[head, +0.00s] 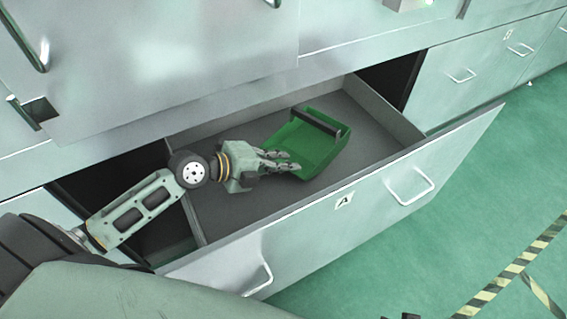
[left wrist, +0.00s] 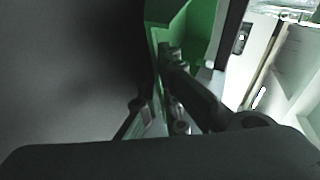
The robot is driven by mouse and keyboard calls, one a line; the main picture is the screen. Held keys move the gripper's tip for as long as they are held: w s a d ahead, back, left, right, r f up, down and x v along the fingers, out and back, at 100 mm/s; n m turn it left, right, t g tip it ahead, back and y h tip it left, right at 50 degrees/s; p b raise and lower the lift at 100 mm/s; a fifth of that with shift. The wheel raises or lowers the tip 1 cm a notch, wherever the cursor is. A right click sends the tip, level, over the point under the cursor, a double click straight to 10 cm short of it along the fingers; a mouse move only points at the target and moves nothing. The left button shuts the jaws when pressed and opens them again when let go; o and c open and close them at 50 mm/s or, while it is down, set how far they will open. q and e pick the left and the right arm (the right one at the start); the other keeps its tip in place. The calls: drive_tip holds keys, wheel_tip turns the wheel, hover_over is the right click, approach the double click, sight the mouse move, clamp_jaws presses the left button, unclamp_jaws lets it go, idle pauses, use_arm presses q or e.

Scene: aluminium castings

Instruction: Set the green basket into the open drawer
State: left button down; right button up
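The green basket (head: 323,150), with a dark bar handle along its far side, is inside the outline of the open drawer (head: 312,238), towards its right half. I cannot tell whether its base touches the drawer floor. My left gripper (head: 290,162) reaches in from the left, with its fingers closed on the basket's near-left wall. In the left wrist view, the basket (left wrist: 200,30) shows beyond the dark fingers (left wrist: 168,85), its wall between them. The fingertips partly hide that wall.
The drawer's grey floor is bare to the left of and in front of the basket. The drawer front has two handles (head: 411,187) and a label. Closed metal cabinet fronts (head: 475,65) stand behind and to the right.

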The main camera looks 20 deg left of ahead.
use_arm(q)
drive_tip(key=shift+w, duration=0.1)
use_arm(e)
drive_tip(key=shift+r, duration=0.1)
use_arm(q)
drive_tip(key=c, duration=2)
unclamp_jaws()
use_arm(e)
drive_tip(key=shift+r, duration=0.1)
